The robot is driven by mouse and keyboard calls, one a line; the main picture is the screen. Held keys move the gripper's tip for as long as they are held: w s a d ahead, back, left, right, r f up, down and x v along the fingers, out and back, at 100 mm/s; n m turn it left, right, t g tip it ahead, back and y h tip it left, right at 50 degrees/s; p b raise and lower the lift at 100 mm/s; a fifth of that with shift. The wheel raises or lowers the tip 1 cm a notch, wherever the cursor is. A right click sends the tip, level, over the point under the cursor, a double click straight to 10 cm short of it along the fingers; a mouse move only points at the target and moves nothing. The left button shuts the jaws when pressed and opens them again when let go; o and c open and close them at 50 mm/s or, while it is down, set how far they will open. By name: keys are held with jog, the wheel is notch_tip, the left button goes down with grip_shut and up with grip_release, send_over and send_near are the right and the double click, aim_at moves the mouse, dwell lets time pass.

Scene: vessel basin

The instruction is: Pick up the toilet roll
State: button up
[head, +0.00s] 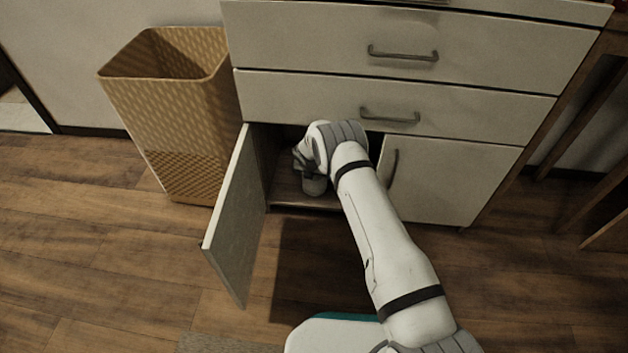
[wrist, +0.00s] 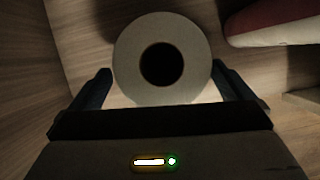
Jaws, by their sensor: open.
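The toilet roll (wrist: 127,62) shows in the wrist view as a pale ring with a dark round core, seen end-on, on a wooden surface inside the cabinet. My gripper (wrist: 162,78) is open, with one dark finger to the left of the roll and one to the right. The near part of the roll lies between the fingers, and I cannot tell whether either finger touches it. In the head view my gripper (head: 302,163) is inside the open lower left cabinet compartment. I cannot make out the roll there, as my arm covers much of the opening.
The cabinet door (head: 238,220) stands open to the left of my arm. The lower right door (head: 455,178) is shut. A tan woven basket (head: 170,110) stands left of the cabinet. A red and white object (wrist: 280,22) lies right of the roll. The wooden floor (head: 110,260) at left is clear.

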jog(key=b+x, duration=0.1)
jog(key=x, duration=0.1)
jog(key=b+x, duration=0.2)
jog(key=x, duration=0.1)
jog(key=shift+w+d+r, duration=0.15)
jog(key=shift+w+d, duration=0.05)
jog(key=shift+w, duration=0.05)
jog(key=c, duration=0.8)
